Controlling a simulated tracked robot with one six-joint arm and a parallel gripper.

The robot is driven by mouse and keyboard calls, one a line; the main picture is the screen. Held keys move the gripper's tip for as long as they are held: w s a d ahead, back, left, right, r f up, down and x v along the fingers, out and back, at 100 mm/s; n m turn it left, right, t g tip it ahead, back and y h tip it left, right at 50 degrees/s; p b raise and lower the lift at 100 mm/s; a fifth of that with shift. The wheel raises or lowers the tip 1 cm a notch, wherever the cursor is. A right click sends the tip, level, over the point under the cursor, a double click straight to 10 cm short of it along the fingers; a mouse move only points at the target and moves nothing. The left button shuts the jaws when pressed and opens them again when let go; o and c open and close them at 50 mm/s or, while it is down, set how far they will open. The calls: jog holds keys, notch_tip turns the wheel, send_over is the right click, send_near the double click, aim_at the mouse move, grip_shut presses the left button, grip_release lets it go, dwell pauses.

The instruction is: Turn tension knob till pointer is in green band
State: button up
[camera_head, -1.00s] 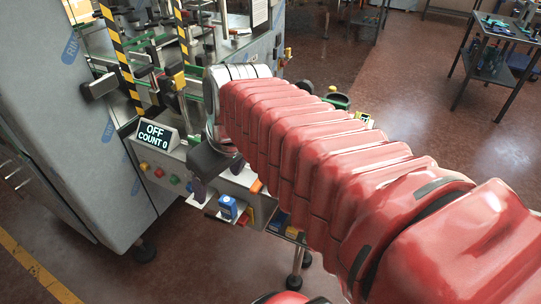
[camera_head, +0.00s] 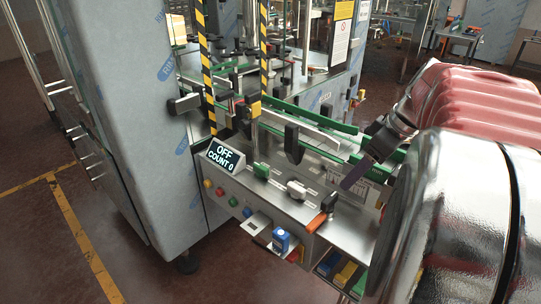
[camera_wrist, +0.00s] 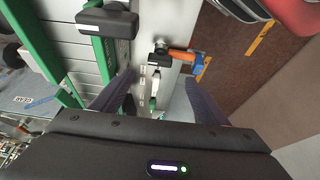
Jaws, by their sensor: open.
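A machine panel carries a green knob (camera_head: 262,170), a pale grey knob (camera_head: 297,189) and an orange-handled control (camera_head: 322,215) with a black hub. I cannot tell which is the tension knob, and no pointer or green band can be made out. My gripper (camera_head: 357,178) is to the right of these controls and above the panel, partly hidden by my arm. In the wrist view my gripper (camera_wrist: 160,97) has its two dark fingers wide apart with nothing held. The orange handle (camera_wrist: 182,54) shows beyond them, with small parts between the fingers.
A display (camera_head: 225,155) reads OFF, COUNT 0. Green conveyor rails (camera_head: 310,117) and black blocks stand behind the controls. Below the panel a ledge holds a blue item (camera_head: 281,240), beside coloured bins (camera_head: 346,274). Floor at left is clear.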

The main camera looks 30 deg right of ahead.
aim_at(332, 199)
dwell(0.3)
jog(key=x, duration=1.3)
jog(key=shift+f, duration=0.4)
jog(key=c, duration=1)
